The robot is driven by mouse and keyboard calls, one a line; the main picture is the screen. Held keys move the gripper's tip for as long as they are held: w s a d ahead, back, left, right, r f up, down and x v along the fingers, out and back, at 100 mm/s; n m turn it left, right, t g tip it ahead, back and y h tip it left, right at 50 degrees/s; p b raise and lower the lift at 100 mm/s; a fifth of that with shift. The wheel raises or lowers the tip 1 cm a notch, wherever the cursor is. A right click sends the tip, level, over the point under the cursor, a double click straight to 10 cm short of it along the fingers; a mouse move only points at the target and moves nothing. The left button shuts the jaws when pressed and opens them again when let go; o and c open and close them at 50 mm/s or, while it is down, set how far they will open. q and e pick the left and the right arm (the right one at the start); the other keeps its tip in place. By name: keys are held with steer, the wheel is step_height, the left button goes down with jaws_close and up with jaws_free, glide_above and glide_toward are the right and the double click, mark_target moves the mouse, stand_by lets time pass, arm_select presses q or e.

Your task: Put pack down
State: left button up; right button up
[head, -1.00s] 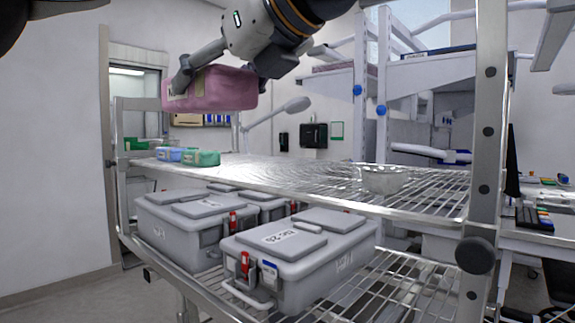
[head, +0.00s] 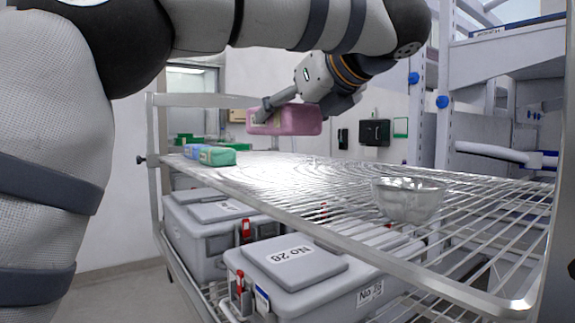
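The pink pack (head: 288,122) is a soft rectangular bundle with a pale label on its left end. My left gripper (head: 287,108), on the arm coming in from the left, is shut on the pack. One finger lies along the pack's left end; the other is partly hidden behind it. The pack hangs roughly level, a little above the far part of the wire shelf (head: 290,185), with a gap under it. My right gripper is not in view.
A green pack (head: 218,156) and a blue pack (head: 194,151) lie at the shelf's far left. Grey lidded boxes (head: 300,270) fill the lower shelf.

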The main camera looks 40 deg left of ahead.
arm_select(q)
glide_above(284, 185)
steer(key=f, duration=0.6)
steer(key=shift+w+a+f, duration=0.15)
steer(key=shift+a+f, duration=0.05)
step_height(284, 185, down, 2)
steer(key=shift+f, duration=0.25)
steer(key=shift+f, duration=0.15)
steer(key=o, duration=1.5)
